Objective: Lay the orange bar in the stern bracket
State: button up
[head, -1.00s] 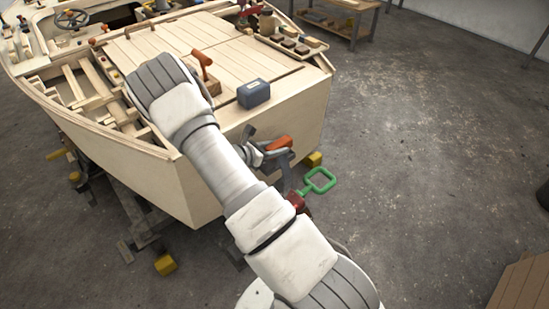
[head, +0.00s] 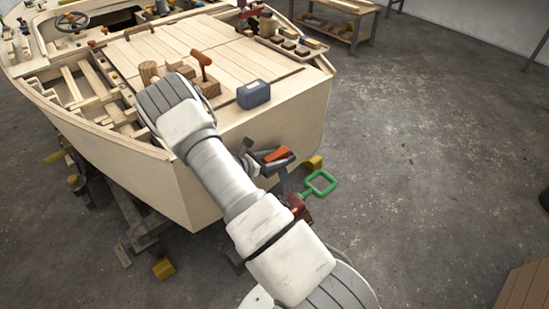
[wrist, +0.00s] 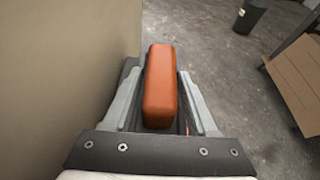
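The orange bar (head: 277,154) is at the boat's flat stern, low on its right part in the head view. It appears to lie in the dark stern bracket (head: 279,164), whose edges show around and below it; how deep it sits is hard to tell. In the wrist view the bar (wrist: 161,88) lies lengthwise between the two grey fingers of my gripper (wrist: 161,85). The fingers stand apart, with a narrow gap visible on each side of the bar. My arm hides part of the gripper in the head view.
A green square loop handle (head: 320,182) on a red base is just right of and below the bracket. The plywood stern wall (wrist: 50,80) stands close on the left in the wrist view. A blue-grey box (head: 253,94) sits on the deck edge.

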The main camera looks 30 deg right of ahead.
jog(key=shift+o, duration=0.7)
jog(key=shift+r, duration=0.2)
jog(key=p+v, duration=0.3)
jog(key=v, duration=0.9)
jog(key=shift+s, duration=0.1)
